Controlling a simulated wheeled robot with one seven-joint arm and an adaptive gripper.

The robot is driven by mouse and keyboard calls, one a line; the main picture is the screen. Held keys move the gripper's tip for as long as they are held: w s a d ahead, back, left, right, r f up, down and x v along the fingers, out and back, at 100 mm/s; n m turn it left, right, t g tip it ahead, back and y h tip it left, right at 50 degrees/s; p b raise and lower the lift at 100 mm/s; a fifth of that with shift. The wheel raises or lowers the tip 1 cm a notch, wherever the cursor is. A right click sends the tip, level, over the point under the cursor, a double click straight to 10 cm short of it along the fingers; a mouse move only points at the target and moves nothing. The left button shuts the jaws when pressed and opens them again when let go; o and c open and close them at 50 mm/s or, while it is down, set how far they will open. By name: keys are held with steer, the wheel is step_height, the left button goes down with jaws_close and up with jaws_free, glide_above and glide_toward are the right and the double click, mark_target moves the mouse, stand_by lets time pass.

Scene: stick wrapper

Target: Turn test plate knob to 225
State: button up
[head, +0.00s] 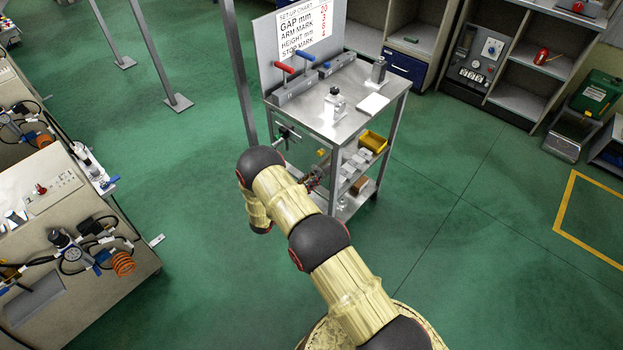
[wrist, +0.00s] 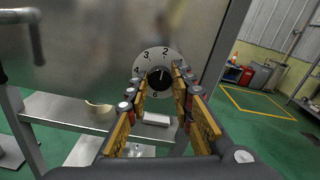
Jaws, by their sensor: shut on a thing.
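The knob (wrist: 158,78) is dark and round, in the middle of the wrist view. Around it is a pale dial (wrist: 151,57) with 2, 3, 4 and 6 readable; other marks are hidden or too small. The dial faces me from the grey metal plate (wrist: 95,55). My gripper (wrist: 161,82) has its two yellow-padded fingers on either side of the knob and is shut on it. The pointer's exact reading cannot be told. In the head view my gripper (head: 314,181) is beside the metal cart, and the knob cannot be made out there.
The metal cart (head: 325,115) carries a set-up chart (head: 310,25), red and blue handles and small fixtures. A yellow bin (head: 373,141) is on its lower shelf. A grey post (head: 238,70) stands at its left. Green floor is open on both sides.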

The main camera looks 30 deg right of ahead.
jaws_close()
steer(key=shift+n, duration=0.3)
steer(key=n, duration=2.6)
steer(key=shift+f+p, duration=0.15)
steer(key=shift+p, duration=0.2)
steer(key=o, duration=0.7)
jaws_free()
steer(key=shift+o, duration=0.4)
